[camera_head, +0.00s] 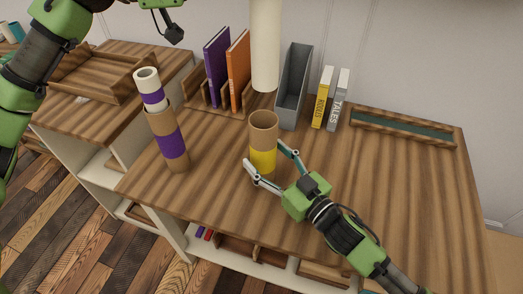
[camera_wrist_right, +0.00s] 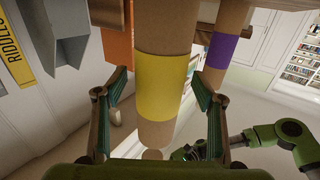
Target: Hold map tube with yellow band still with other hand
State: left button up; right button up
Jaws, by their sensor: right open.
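The map tube with yellow band (camera_head: 263,159) stands upright on the desk, a brown cardboard tube with its open top showing. My right gripper (camera_head: 266,155) is open, with one finger on each side of the tube near the yellow band. In the right wrist view the yellow band (camera_wrist_right: 160,86) lies between the two fingers, with gaps visible beside it. A plain white roll (camera_head: 265,45) hangs above the tube, its lower end apart from the tube's mouth. My left arm comes in at the upper left; its gripper is out of the picture.
A purple-banded tube (camera_head: 173,146) with a white roll (camera_head: 150,89) in it stands to the left. Behind are purple (camera_head: 217,68) and orange (camera_head: 239,70) books, a grey file holder (camera_head: 294,85), two slim books and a wooden tray (camera_head: 402,130). The desk's right side is clear.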

jog(key=shift+w+a, duration=0.4)
jog(key=shift+w, duration=0.15)
jog(key=shift+w+a, duration=0.4)
jog(key=c, duration=1.2)
